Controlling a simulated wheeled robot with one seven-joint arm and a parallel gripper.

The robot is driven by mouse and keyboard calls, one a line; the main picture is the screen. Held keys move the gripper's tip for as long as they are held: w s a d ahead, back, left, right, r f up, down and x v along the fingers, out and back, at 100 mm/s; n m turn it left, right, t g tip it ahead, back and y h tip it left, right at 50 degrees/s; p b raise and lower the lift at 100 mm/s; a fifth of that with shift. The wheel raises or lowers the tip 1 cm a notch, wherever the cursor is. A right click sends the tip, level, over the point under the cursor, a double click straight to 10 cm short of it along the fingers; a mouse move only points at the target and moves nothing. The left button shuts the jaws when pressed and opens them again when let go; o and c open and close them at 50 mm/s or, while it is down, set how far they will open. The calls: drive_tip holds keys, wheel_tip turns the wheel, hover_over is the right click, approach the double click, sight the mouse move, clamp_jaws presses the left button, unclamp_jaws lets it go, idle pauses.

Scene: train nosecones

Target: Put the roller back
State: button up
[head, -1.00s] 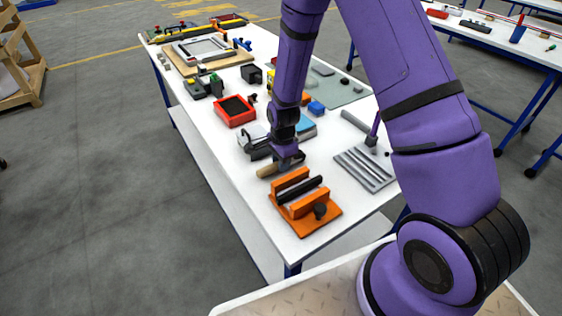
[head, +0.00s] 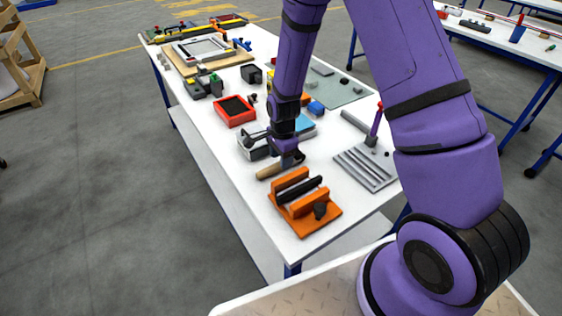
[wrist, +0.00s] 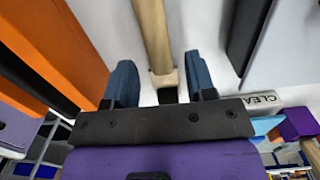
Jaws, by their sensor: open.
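A tool with a pale wooden handle (head: 270,171) lies on the white table; it also shows in the wrist view (wrist: 153,35). It is likely the roller, but its head is mostly hidden. My gripper (head: 289,161) is at the right end of the handle. In the wrist view my gripper (wrist: 161,68) is open, with one blue-grey finger on each side of the handle's end, apart from it. An orange stand (head: 305,214) with a black bar (head: 299,190) across it is just in front of the tool.
A grey box (head: 253,146) stands close behind my gripper. A red tray (head: 235,111) is farther back, and a grey grooved plate (head: 364,168) is to the right. The table's left front part is clear.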

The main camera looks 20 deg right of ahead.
wheel_tip(320, 180, up, 10)
drive_tip(key=shift+d+r, duration=0.15)
drive_tip(key=shift+d, duration=0.05)
drive_tip(key=s+d+r+n+t, duration=0.2)
drive_tip(key=s+r+n, duration=0.5)
drive_tip(key=r, duration=0.6)
drive_tip(key=s+d+r+n+t, duration=0.2)
drive_tip(key=s+d+r+n, duration=0.15)
drive_tip(key=s+r, duration=0.75)
drive_tip(key=s+r+n+t, duration=0.1)
drive_tip(key=s+r+n, duration=0.4)
drive_tip(key=s, duration=0.4)
drive_tip(key=shift+d+r, duration=0.3)
drive_tip(key=shift+r, duration=0.25)
